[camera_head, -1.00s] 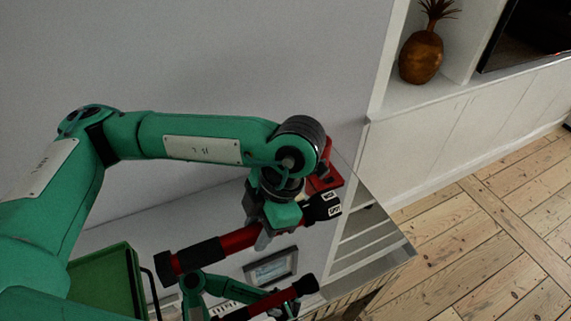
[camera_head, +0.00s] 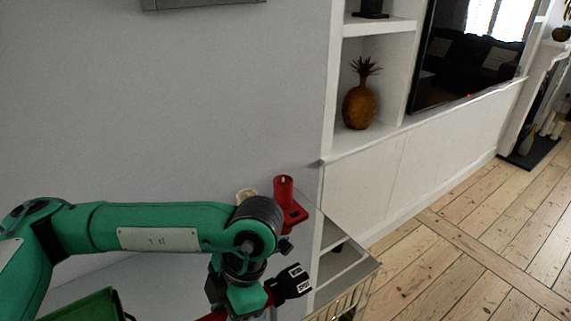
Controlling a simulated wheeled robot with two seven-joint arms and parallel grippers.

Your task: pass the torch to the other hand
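The torch has a black head (camera_head: 290,283) with white lettering, seen at the bottom of the head view. A bit of its red body shows at the bottom edge; the rest is cut off by the frame. My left gripper (camera_head: 250,308) comes down over the torch body just behind the head. It appears shut on the torch, though its fingertips are partly cut off. My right gripper is not in view.
A red candle on a red holder (camera_head: 284,190) and a pale candle (camera_head: 246,196) stand just behind my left wrist. A glossy table (camera_head: 345,272) lies below. A green tray (camera_head: 85,308) is at lower left. A white shelf wall (camera_head: 370,185) stands right; floorboards beyond are clear.

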